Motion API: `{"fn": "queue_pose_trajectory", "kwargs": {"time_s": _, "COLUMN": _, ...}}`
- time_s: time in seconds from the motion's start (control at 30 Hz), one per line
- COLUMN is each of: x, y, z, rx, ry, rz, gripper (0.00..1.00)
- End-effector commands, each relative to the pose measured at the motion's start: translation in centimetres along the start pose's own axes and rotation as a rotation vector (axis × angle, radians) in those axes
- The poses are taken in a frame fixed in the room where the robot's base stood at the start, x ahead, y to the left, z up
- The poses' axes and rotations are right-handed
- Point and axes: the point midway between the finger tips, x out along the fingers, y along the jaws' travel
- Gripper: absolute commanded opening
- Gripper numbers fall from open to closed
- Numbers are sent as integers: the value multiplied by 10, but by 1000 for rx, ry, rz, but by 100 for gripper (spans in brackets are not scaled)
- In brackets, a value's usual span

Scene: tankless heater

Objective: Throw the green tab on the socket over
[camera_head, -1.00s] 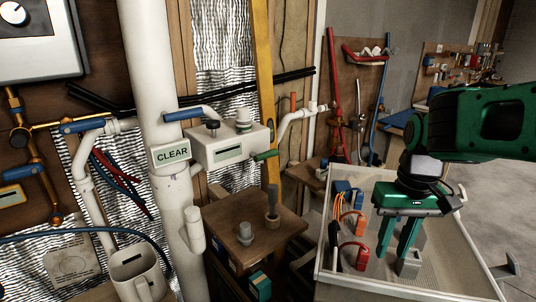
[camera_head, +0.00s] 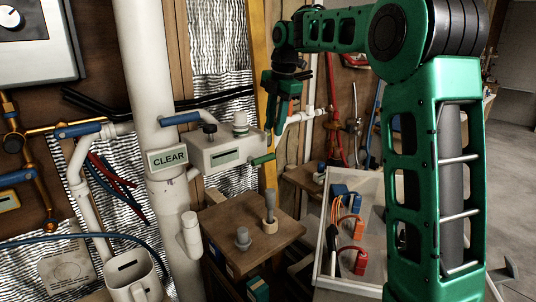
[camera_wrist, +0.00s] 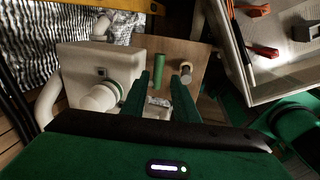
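The green tab (camera_head: 262,160) sticks out to the right from the lower right side of the white box-shaped fitting (camera_head: 222,150). In the wrist view the tab (camera_wrist: 160,72) shows as a short green bar near the fingertips, and the white fitting (camera_wrist: 84,72) is to the left. My gripper (camera_head: 275,127) hangs above and slightly right of the tab, fingers pointing down. In the wrist view its two fingers (camera_wrist: 164,88) stand apart with nothing held between them. I cannot tell whether a finger touches the tab. Which part is the socket is unclear.
A thick white pipe (camera_head: 155,110) with a CLEAR sign (camera_head: 167,158) stands left of the fitting. A wooden block (camera_head: 248,228) with two grey pegs is below. A pale tray (camera_head: 330,240) with coloured connectors is at the lower right. A yellow level (camera_head: 259,60) stands behind.

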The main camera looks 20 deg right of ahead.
Motion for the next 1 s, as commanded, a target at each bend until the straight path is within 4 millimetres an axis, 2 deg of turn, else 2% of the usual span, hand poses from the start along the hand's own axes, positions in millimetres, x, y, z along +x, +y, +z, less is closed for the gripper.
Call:
{"fn": "queue_pose_trajectory", "kwargs": {"time_s": 0.17, "x": 10, "y": 4, "z": -2, "rx": -26, "ry": 2, "rz": -1, "gripper": 27}}
{"fn": "queue_pose_trajectory", "kwargs": {"time_s": 0.5, "x": 68, "y": 3, "z": -2, "rx": -23, "ry": 2, "rz": -2, "gripper": 27}}
{"fn": "queue_pose_trajectory", "kwargs": {"time_s": 0.7, "x": 95, "y": 3, "z": -1, "rx": -22, "ry": 1, "rz": 0, "gripper": 27}}
{"fn": "queue_pose_trajectory", "kwargs": {"time_s": 1.0, "x": 108, "y": 3, "z": -1, "rx": -21, "ry": 0, "rz": 1, "gripper": 27}}
